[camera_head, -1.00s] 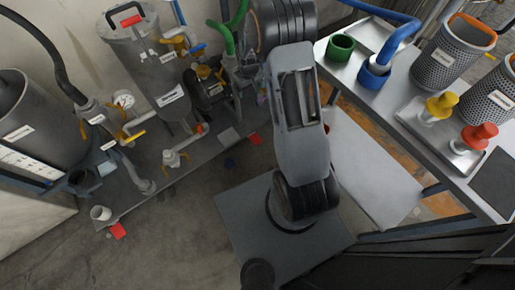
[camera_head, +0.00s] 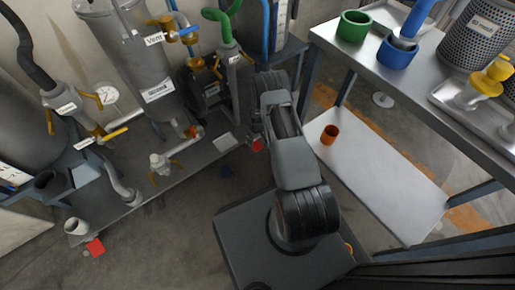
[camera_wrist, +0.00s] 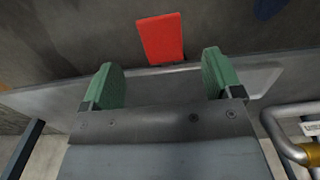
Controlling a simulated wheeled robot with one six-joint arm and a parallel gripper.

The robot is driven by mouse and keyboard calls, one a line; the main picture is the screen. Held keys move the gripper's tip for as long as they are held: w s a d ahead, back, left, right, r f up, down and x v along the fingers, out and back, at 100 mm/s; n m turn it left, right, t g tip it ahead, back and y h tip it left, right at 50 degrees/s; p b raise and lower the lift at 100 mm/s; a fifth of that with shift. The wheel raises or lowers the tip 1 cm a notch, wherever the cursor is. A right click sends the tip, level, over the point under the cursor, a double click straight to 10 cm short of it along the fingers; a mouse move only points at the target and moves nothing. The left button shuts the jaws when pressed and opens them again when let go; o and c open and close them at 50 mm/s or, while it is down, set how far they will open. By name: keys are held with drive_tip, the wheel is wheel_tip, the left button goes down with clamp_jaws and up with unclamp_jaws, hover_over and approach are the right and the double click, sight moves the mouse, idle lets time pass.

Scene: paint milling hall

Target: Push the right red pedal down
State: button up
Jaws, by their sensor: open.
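The right red pedal (camera_head: 258,145) shows in the head view at the front edge of the grey platform, partly beside my arm. The left red pedal (camera_head: 96,247) lies at the platform's left end, far from my arm. In the wrist view, a flat red pedal (camera_wrist: 162,38), which looks like the right one, sticks out beyond the platform edge. My gripper (camera_wrist: 162,80) has two green-padded fingers spread wide with nothing between them. The pedal lies ahead of the gap between the fingertips, apparently apart from them. In the head view my gripper is hidden by my arm.
Pipes, valves and a grey tank (camera_head: 130,50) stand on the platform behind the pedals. A steel bench (camera_head: 420,90) is at right, with an orange cup (camera_head: 330,134) on its lower shelf. A dark blue item (camera_head: 226,171) is on the floor left of the right pedal.

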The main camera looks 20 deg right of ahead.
sight(257, 147)
wheel_tip(257, 147, down, 7)
drive_tip(key=shift+r+b, duration=0.1)
drive_tip(key=shift+b, duration=1.15)
drive_tip(key=shift+c, duration=0.3)
drive_tip(key=c, duration=1.2)
drive_tip(key=shift+w, duration=0.1)
